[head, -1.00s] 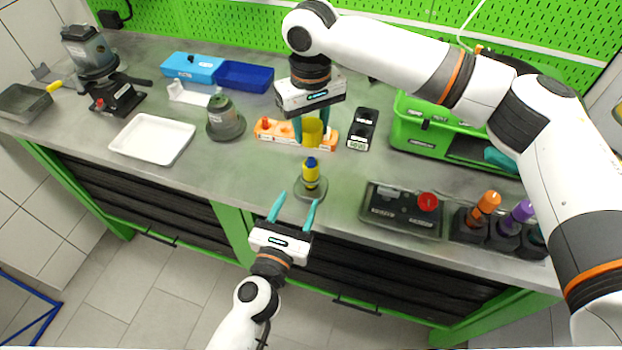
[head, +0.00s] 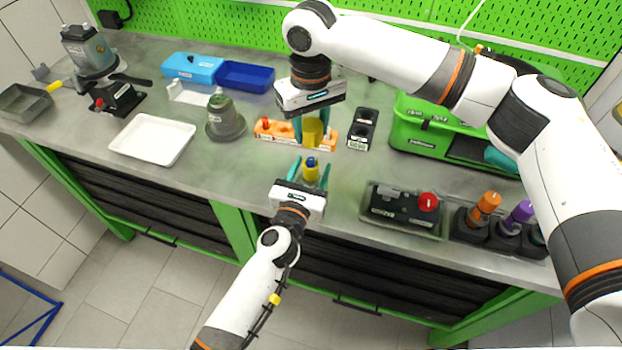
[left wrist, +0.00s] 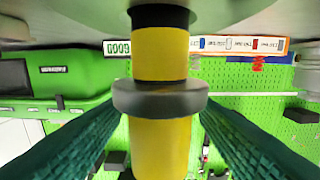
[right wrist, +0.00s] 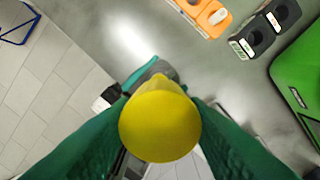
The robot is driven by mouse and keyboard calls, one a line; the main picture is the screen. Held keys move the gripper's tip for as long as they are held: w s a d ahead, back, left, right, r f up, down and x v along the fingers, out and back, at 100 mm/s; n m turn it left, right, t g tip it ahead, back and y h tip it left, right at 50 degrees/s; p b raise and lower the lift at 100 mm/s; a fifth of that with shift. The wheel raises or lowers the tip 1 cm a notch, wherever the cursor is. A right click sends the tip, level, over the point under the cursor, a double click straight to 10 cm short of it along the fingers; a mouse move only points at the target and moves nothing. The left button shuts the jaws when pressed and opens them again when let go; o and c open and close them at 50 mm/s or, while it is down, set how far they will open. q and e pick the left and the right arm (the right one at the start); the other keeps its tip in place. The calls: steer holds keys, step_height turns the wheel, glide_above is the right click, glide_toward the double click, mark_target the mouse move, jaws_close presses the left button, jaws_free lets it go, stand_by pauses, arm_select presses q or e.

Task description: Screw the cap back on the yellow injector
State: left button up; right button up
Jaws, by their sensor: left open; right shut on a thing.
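The cap also shows between the fingers in the right wrist view (right wrist: 160,122).
An orange rack (head: 268,130) and a black two-hole block (head: 361,130) stand behind. A white tray (head: 152,139) and a grey-green pump part (head: 225,120) stand left.

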arm_select(q)
steer(key=shift+x, duration=1)
jaws_close()
arm_select(e)
steer(key=shift+f, duration=2.45)
